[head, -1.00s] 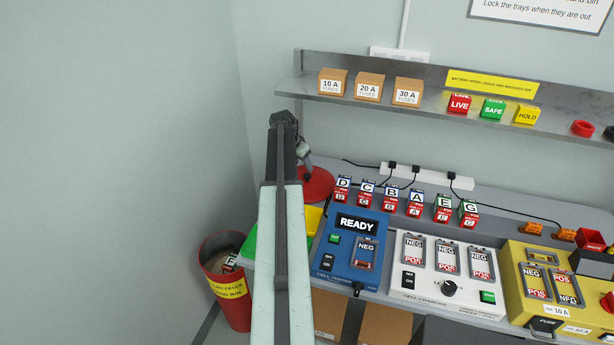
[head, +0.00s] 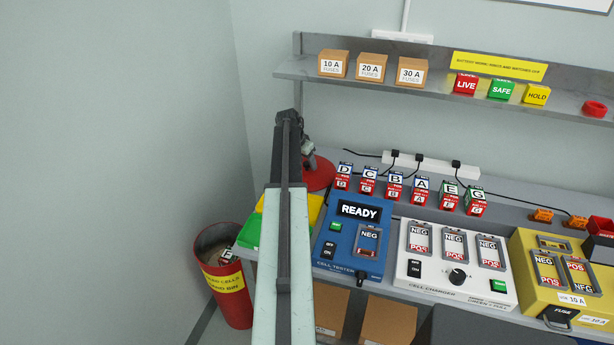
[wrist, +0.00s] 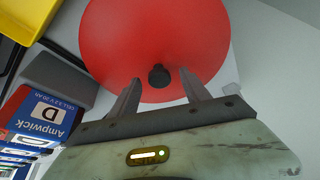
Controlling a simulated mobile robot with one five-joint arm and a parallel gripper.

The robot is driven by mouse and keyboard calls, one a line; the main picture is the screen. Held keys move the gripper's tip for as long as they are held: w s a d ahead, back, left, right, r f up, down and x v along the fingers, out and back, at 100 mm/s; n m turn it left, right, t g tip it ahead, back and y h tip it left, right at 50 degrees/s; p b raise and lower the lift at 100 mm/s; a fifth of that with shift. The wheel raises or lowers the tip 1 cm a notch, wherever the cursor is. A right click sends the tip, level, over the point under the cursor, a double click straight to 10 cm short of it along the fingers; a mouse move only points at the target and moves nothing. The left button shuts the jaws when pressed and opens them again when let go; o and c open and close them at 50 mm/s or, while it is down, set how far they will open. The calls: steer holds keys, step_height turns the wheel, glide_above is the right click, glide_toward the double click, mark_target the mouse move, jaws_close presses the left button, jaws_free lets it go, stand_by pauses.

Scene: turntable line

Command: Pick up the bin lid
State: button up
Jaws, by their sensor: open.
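The bin lid is a round red disc (wrist: 140,35) with a dark knob (wrist: 159,76) at its middle. In the wrist view it fills the upper middle. In the head view the lid (head: 319,174) lies at the far left end of the bench, partly hidden behind my arm. My gripper (wrist: 161,82) is open, with one finger on each side of the knob. I cannot tell how far the fingertips are above the lid. In the head view my gripper is mostly hidden by my arm.
A red bin (head: 224,284) with a yellow label stands on the floor, open, with a cell inside. Green (head: 249,233) and yellow trays sit by my arm. A blue cell tester (head: 350,240) and a row of lettered cells (head: 396,187) stand to the right. A shelf runs above.

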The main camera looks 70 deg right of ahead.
jaws_close()
stand_by(1.3)
